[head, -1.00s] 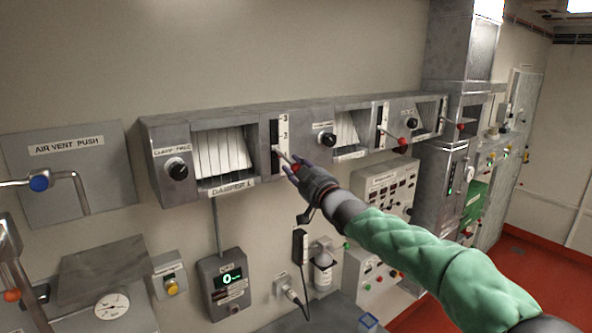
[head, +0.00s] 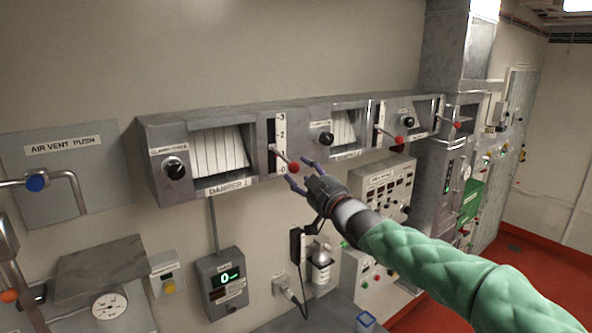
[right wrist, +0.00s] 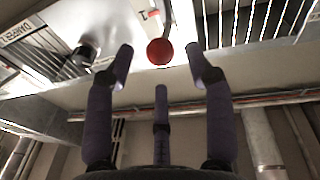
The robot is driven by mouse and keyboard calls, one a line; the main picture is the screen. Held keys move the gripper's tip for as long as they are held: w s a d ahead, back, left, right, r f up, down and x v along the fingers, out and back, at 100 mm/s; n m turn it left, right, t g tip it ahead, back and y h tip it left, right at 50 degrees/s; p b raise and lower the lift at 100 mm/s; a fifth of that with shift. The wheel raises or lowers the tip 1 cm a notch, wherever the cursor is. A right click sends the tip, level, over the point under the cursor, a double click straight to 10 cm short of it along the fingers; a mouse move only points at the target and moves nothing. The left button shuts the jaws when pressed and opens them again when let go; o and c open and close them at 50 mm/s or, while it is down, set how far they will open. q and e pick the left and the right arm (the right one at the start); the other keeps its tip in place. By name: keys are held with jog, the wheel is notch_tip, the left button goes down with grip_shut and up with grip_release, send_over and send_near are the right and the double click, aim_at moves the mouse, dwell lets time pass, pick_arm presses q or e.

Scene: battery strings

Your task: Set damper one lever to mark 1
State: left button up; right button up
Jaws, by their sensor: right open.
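The damper one lever (head: 281,157) sticks out of its dark slot, with a red ball (head: 293,167) on its end. Its shaft meets the slot close to mark 1 on the white 0-to-3 scale strip (head: 282,136). The "DAMPER 1" label (head: 228,187) is under the louvre to its left. My right gripper (head: 299,171) is open just below and right of the ball. In the right wrist view, the red ball (right wrist: 160,52) shows between and just beyond the spread fingertips, with no finger seen closed on it. My left gripper is not in view.
The louvre box (head: 218,150) runs along the wall, with more dampers and red-ball levers (head: 399,140) to the right. A black knob (head: 174,168) sits at its left end. A display box (head: 222,280) and a bottle (head: 320,265) are below.

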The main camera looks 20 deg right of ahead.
jog(key=r+v, duration=0.1)
jog(key=v, duration=0.6)
jog(key=shift+f, duration=0.5)
jog(key=shift+s, duration=0.1)
